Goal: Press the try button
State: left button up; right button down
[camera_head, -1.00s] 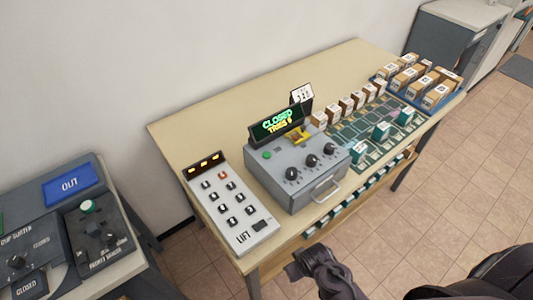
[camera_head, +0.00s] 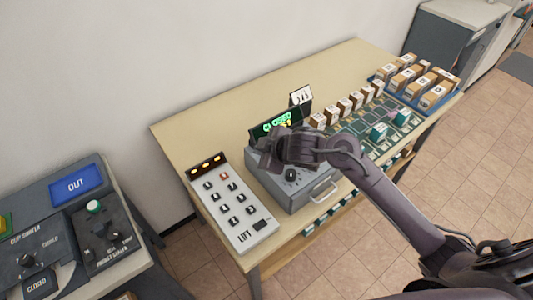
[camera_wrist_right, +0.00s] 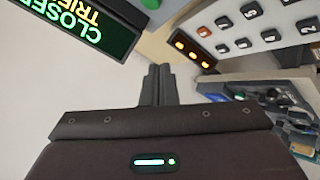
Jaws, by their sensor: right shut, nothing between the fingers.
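The grey box (camera_head: 304,203) stands on the table with dark knobs, a front handle and a lit display (camera_head: 267,130) reading CLOSED in green. My right gripper (camera_head: 268,150) is shut and empty, above the box's top left part just in front of the display. It covers the small green button and most of the knobs in the head view. In the right wrist view, the shut fingers (camera_wrist_right: 159,84) point up the picture, and a round pale-green button (camera_wrist_right: 150,4) shows at the top edge, apart from them. The display (camera_wrist_right: 80,25) shows upside down there. My left gripper is out of view.
A LIFT keypad panel (camera_head: 235,212) with an orange readout lies left of the box. Small cartons (camera_head: 345,108) and a green board (camera_head: 358,140) lie to the right. A dark console (camera_head: 75,235) stands at lower left. The table's back left (camera_head: 200,125) is clear.

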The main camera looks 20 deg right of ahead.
jog(key=w+d+r+n+g, duration=0.1)
jog(key=w+d+r+n, duration=0.1)
jog(key=w+d+r, duration=0.1)
jog(key=shift+w+d+r+n+y, duration=0.15)
jog(key=shift+d+r+n+y, duration=0.25)
jog(key=shift+r, duration=0.4)
jog(key=shift+f, duration=0.15)
notch_tip(320, 180, down, 8)
jog(key=b, duration=0.8)
jog(key=shift+f, duration=0.35)
dwell(0.9)
jog(key=shift+f, duration=0.35)
